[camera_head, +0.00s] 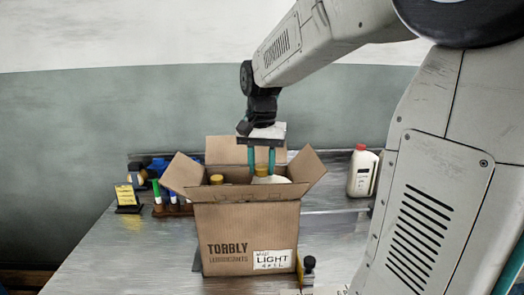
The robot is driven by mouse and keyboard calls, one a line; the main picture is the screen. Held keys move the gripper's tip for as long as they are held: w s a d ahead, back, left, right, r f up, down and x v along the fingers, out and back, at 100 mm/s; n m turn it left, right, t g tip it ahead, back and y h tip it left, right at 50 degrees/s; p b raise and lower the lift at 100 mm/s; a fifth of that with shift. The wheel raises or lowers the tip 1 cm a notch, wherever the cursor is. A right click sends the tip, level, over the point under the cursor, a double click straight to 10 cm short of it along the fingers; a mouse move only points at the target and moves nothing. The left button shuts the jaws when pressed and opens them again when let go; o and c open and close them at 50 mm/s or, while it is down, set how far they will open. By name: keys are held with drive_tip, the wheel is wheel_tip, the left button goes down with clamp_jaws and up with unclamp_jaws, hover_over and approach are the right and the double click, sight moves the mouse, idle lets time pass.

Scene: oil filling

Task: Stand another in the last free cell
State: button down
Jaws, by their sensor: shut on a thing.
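An open cardboard box (225,235) stands on the metal table with its flaps spread. A yellow-capped bottle (216,180) shows at the left of its opening. My gripper (261,173) points down over the right side of the opening, with its teal fingers shut on a pale bottle with a yellow cap (270,179). The held bottle's lower part is hidden behind the box's front wall, so I cannot tell whether it touches the bottom. The cells inside the box are hidden too.
A white bottle with a red cap (362,171) stands at the back right. Markers in a holder (172,207) and a small yellow sign (127,197) are left of the box. A small dark-and-brass object (308,268) is by its front right corner. The table's front left is clear.

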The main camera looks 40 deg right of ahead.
wheel_tip(320, 180, down, 6)
drive_tip(key=shift+f, duration=0.85)
idle(0.7)
drive_tip(key=c, duration=0.9)
unclamp_jaws()
drive_tip(key=shift+r, duration=3.95)
